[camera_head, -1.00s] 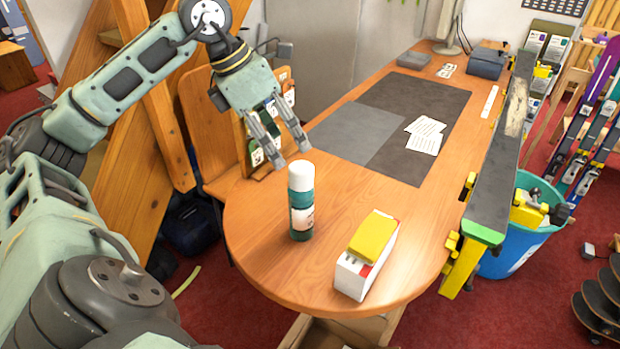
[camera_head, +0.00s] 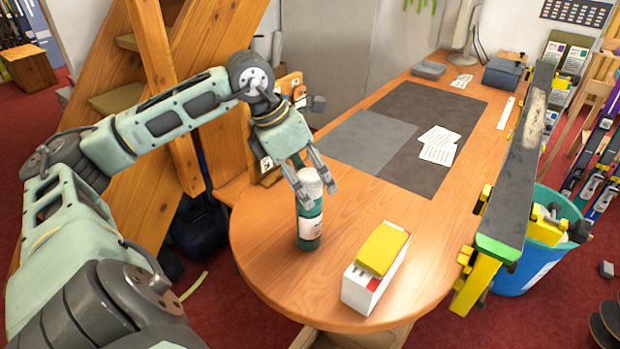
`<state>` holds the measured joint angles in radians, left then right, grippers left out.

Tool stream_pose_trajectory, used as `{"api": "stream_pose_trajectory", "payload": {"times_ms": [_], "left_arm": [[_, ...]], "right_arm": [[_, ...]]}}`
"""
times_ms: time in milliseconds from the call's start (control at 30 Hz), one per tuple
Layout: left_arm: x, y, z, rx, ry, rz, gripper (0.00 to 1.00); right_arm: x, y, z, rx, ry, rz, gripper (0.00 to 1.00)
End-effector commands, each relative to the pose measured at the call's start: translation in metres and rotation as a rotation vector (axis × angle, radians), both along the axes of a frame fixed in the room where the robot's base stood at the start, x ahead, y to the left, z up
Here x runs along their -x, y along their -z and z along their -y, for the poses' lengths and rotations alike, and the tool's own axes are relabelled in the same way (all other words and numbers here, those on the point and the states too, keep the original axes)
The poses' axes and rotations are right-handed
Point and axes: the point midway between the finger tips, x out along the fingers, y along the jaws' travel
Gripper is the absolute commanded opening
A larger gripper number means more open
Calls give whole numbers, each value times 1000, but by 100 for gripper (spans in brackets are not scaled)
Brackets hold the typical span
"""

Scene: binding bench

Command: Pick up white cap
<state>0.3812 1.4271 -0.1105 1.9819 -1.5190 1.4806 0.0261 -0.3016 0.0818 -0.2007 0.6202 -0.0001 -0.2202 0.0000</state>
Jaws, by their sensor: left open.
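The white cap (camera_head: 309,178) sits on top of a green spray can (camera_head: 309,226) that stands upright near the rounded front end of the wooden table. My left gripper (camera_head: 320,197) is open, with its fingers pointing down at the cap. One finger shows in front of the left part of the cap and the other at its right side, so the cap is partly hidden. I cannot tell whether the fingers touch it. My right gripper is not in view.
A white box with a yellow block (camera_head: 381,250) on top stands right of the can. Dark grey mats (camera_head: 430,110) and white papers (camera_head: 439,144) lie farther back on the table (camera_head: 275,262). A ski (camera_head: 525,150) is clamped along the right edge.

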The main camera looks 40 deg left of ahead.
Motion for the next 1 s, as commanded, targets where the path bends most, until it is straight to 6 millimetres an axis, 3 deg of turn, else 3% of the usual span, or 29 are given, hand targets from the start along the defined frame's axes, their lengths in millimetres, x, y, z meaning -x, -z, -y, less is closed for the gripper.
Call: {"api": "stream_pose_trajectory", "payload": {"times_ms": [167, 600, 1000], "left_arm": [[0, 0, 0, 0, 0, 0, 63], [0, 0, 0, -1, 0, 0, 28], [0, -5, 0, 0, 0, 1, 27]], "right_arm": [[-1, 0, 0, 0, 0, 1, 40], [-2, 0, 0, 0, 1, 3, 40], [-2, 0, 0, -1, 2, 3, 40]]}}
